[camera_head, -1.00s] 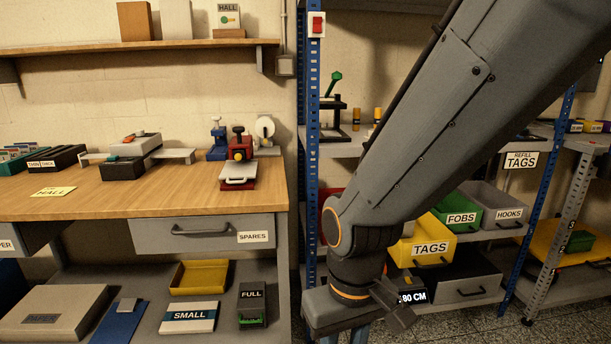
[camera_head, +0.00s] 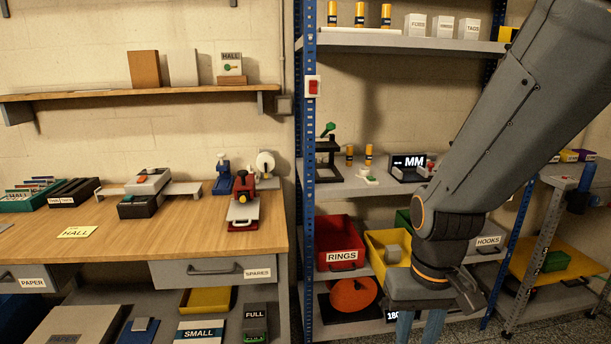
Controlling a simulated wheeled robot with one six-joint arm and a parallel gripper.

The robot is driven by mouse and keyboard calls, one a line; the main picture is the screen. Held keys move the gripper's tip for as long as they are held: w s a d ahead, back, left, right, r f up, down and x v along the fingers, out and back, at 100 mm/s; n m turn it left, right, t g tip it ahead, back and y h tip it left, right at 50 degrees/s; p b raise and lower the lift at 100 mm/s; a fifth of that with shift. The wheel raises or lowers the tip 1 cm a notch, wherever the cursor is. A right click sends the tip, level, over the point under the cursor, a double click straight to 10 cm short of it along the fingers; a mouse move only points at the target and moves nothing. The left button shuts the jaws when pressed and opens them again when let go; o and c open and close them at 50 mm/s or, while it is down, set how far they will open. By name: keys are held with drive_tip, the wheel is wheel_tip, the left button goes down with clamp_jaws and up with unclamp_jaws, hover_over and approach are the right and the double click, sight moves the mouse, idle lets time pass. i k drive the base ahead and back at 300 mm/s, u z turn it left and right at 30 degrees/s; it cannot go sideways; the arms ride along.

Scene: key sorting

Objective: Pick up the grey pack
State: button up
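A small grey block (camera_head: 392,253), which may be the grey pack, sits in the yellow bin (camera_head: 374,250) on the lower rack shelf. My arm crosses in front of the right part of this bin. My gripper (camera_head: 418,328) hangs low in front of the rack, below and to the right of the grey block and apart from it. Two bluish prongs show under my wrist, and their tips are cut off by the bottom edge. I cannot tell whether it is open or holds anything.
A red RINGS bin (camera_head: 338,250) stands left of the yellow bin, with an orange disc (camera_head: 353,294) below it. A HOOKS bin (camera_head: 487,248) is at the right. The wooden bench (camera_head: 130,235) fills the left side. A blue rack post (camera_head: 309,190) stands between.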

sight(392, 254)
drive_tip(key=z, duration=0.55)
drive_tip(key=i, duration=0.75)
drive_tip(key=u, duration=0.85)
drive_tip(key=i, duration=0.35)
drive_tip(key=u, duration=0.35)
